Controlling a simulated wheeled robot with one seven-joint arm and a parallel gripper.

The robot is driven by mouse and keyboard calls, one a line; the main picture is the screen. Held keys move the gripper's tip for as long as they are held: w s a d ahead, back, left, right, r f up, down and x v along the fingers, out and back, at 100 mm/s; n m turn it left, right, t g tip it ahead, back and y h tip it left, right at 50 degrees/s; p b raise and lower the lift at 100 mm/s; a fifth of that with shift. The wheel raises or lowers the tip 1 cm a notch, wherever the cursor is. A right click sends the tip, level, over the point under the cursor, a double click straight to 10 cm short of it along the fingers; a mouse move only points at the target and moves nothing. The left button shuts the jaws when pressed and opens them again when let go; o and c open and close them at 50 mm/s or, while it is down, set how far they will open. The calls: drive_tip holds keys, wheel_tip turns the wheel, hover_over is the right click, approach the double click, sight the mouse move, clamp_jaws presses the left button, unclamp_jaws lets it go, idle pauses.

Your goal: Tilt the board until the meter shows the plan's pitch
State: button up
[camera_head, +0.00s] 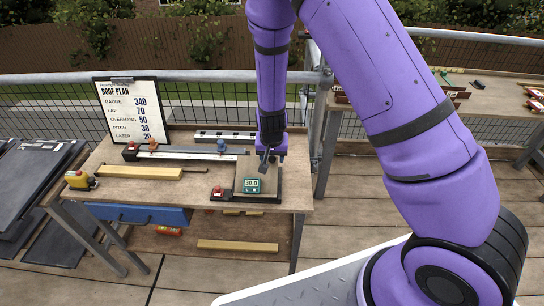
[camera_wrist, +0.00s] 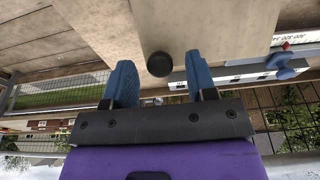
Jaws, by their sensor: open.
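The brown board (camera_head: 262,168) sits tilted on a dark base at the right end of the workbench. The green meter (camera_head: 251,185) is at the board's front and appears to read 30.0. The plan sheet (camera_head: 130,108) stands at the back left and lists pitch 30. My gripper (camera_head: 267,156) is at the board's upper edge. In the wrist view its blue fingers (camera_wrist: 159,66) are apart, with a dark round knob (camera_wrist: 159,63) in the gap between their tips. I see no finger touching the knob. The board's far side is hidden.
A red button box (camera_head: 217,193) is beside the board's left edge. A yellow device (camera_head: 79,180), a timber strip (camera_head: 139,172) and a rail with a blue slider (camera_head: 221,146) lie farther left and behind. Metal railing (camera_head: 200,76) runs behind the bench (camera_head: 180,195).

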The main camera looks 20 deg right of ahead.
drive_tip(key=v, duration=1)
drive_tip(key=shift+r, duration=0.25)
drive_tip(key=shift+s, duration=0.1)
drive_tip(key=s+d+r+n+y, duration=0.1)
drive_tip(key=s+d+r, duration=0.1)
drive_tip(key=s+r, duration=0.35)
drive_tip(key=s+d+r+t+y, duration=0.1)
drive_tip(key=s+d+r, duration=0.1)
drive_tip(key=r, duration=0.7)
drive_tip(key=s+d+r+n+y, duration=0.1)
drive_tip(key=s+d+r, duration=0.15)
drive_tip(key=r, duration=0.55)
drive_tip(key=s+d+r+n+t+h, duration=0.1)
drive_tip(key=s+r, duration=0.3)
drive_tip(key=s, duration=0.5)
drive_tip(key=s+d+r+n+t+h, duration=0.1)
drive_tip(key=s+d+r, duration=0.3)
drive_tip(key=s, duration=0.5)
drive_tip(key=shift+r, duration=0.35)
